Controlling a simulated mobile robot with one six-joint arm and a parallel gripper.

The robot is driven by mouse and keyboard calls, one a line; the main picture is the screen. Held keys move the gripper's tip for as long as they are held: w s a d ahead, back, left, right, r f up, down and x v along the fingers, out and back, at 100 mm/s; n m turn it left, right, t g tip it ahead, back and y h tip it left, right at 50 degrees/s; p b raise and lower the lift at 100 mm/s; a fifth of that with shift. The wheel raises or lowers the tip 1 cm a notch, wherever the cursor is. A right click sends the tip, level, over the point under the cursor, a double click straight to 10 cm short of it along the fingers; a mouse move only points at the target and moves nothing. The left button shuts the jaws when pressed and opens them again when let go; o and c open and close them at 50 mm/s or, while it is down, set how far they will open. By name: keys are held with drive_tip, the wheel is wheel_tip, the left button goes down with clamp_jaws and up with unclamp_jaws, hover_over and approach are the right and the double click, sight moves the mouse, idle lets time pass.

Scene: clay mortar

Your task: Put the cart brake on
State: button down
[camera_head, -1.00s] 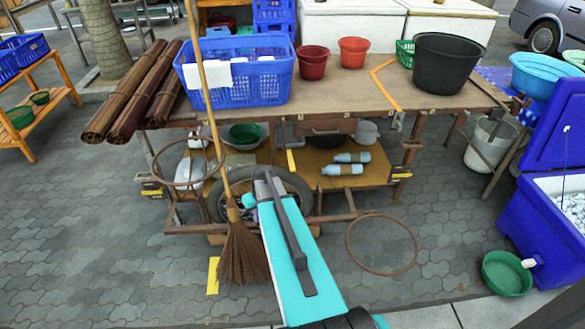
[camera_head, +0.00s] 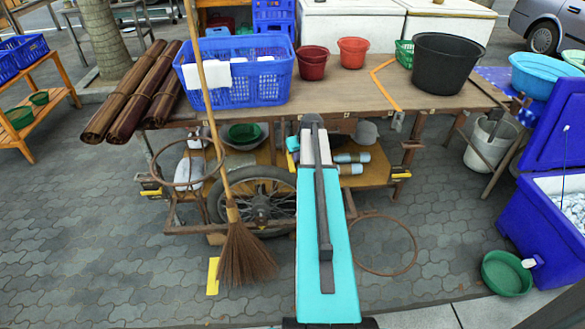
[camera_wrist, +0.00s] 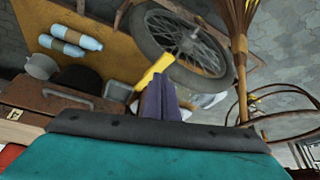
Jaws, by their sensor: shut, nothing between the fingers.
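The wooden cart (camera_head: 345,92) stands ahead with a spoked wheel (camera_head: 262,208) under its top; the wheel also shows in the wrist view (camera_wrist: 180,38). A yellow bar (camera_wrist: 154,71), which looks like the brake lever, lies beside the tyre in the wrist view. In the head view my arm hides most of it. In the head view the fingers are mostly hidden behind my arm.
A broom (camera_head: 245,255) leans on the cart's front, left of my arm. Rusty hoops hang at the left (camera_head: 186,164) and right (camera_head: 383,245). Bottles (camera_head: 352,157) lie on the lower shelf. A blue cooler (camera_head: 555,220) stands at the right. Paving in front is mostly clear.

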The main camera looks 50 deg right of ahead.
sight(293, 167)
drive_tip(key=shift+f, duration=0.1)
drive_tip(key=shift+b+x, duration=1.5)
drive_tip(key=shift+x, duration=2)
drive_tip(key=shift+f+b, duration=1.1)
drive_tip(key=shift+f, duration=1.1)
drive_tip(key=s, duration=0.1)
drive_tip(key=s+a+r, duration=0.1)
drive_tip(key=shift+s+a+r, duration=0.1)
drive_tip(key=shift+s, duration=0.3)
